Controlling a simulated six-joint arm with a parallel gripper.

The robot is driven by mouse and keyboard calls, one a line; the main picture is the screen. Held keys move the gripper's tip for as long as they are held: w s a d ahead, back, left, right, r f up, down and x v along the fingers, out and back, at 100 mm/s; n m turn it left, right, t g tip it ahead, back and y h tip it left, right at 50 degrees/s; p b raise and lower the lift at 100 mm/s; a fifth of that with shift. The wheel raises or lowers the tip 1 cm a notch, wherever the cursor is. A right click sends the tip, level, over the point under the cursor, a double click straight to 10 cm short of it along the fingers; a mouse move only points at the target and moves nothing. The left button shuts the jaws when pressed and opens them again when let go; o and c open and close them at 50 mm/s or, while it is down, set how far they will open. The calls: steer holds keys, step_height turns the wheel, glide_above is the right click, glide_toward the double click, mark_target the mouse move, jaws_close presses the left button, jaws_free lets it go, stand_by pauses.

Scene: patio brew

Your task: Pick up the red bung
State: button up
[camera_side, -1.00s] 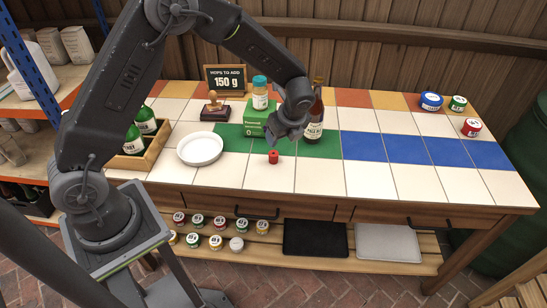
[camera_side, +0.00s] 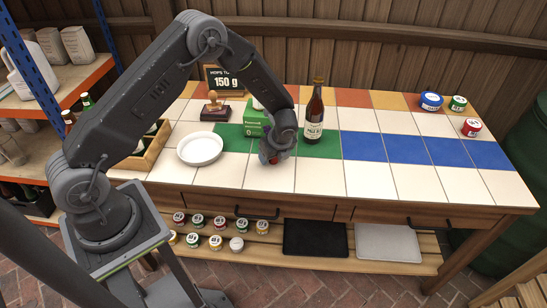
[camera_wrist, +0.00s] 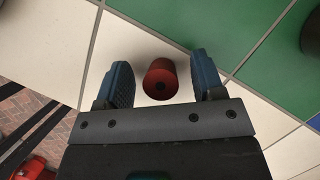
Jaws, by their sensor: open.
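The red bung (camera_wrist: 160,79) stands on a cream tile in the wrist view, a small cylinder with a hole in its top. My gripper (camera_wrist: 162,82) is open with one blue finger on each side of the bung, and a gap shows on both sides. In the side view my gripper (camera_side: 272,158) is low over the tiled bench, at the front edge of the green tiles. It hides most of the bung there.
A brown bottle (camera_side: 314,117) stands right of my gripper. A green box (camera_side: 252,122) stands just behind it. A white dish (camera_side: 200,149) and a wooden crate (camera_side: 146,158) lie to the left. The bench's right front is clear.

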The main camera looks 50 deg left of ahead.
steer(key=c, duration=1)
steer(key=shift+r, duration=0.1)
